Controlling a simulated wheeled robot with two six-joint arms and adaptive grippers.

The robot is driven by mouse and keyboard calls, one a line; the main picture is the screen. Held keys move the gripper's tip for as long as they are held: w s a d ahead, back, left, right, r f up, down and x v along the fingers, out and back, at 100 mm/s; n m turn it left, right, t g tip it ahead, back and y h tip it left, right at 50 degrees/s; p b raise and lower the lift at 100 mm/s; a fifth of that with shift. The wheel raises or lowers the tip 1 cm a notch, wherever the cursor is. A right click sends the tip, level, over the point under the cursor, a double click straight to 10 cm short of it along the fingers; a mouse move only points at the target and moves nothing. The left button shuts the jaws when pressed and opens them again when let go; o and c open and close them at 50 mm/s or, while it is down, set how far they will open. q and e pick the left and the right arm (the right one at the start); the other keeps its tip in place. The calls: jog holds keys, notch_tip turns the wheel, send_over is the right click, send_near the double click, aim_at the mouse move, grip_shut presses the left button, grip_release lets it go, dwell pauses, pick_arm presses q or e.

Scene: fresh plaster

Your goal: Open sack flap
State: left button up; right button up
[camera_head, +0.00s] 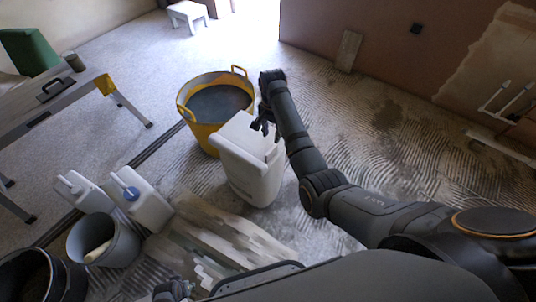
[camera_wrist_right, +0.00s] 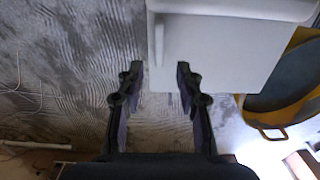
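A white, block-shaped container (camera_head: 254,172), which may be the sack, stands upright on the floor in the middle of the head view. Its pale top (camera_head: 237,132) looks closed. In the wrist view its pale face (camera_wrist_right: 220,55) fills the upper middle, with a raised narrow strip (camera_wrist_right: 158,45) near its left edge. My right gripper (camera_head: 264,122) is over the container's top edge. In the wrist view the right gripper (camera_wrist_right: 160,72) is open, its fingers apart with nothing between them, the strip just beyond the tips. A dark part at the bottom, probably my left gripper (camera_head: 172,290), is mostly cut off.
A yellow tub (camera_head: 187,109) with dark contents stands close behind the container. White jugs (camera_head: 147,205), a grey bucket (camera_head: 122,247) and a black bucket (camera_head: 72,281) stand at left. Stained boards (camera_head: 215,238) lie in front.

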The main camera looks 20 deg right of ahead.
aim_at(272, 149)
notch_tip(272, 149, down, 5)
jog(key=shift+s+f+b, duration=0.1)
jog(key=shift+b, duration=0.75)
notch_tip(272, 149, down, 5)
jog(key=shift+r+b, duration=0.15)
jog(key=shift+b, duration=0.65)
jog(key=shift+f, duration=0.25)
pick_arm(q)
jog(key=w+d+r, duration=0.2)
jog(key=w+r, duration=0.2)
jog(key=r, duration=0.4)
jog(key=shift+w+d+r, duration=0.2)
jog(key=shift+w+d, duration=0.1)
pick_arm(e)
grip_shut()
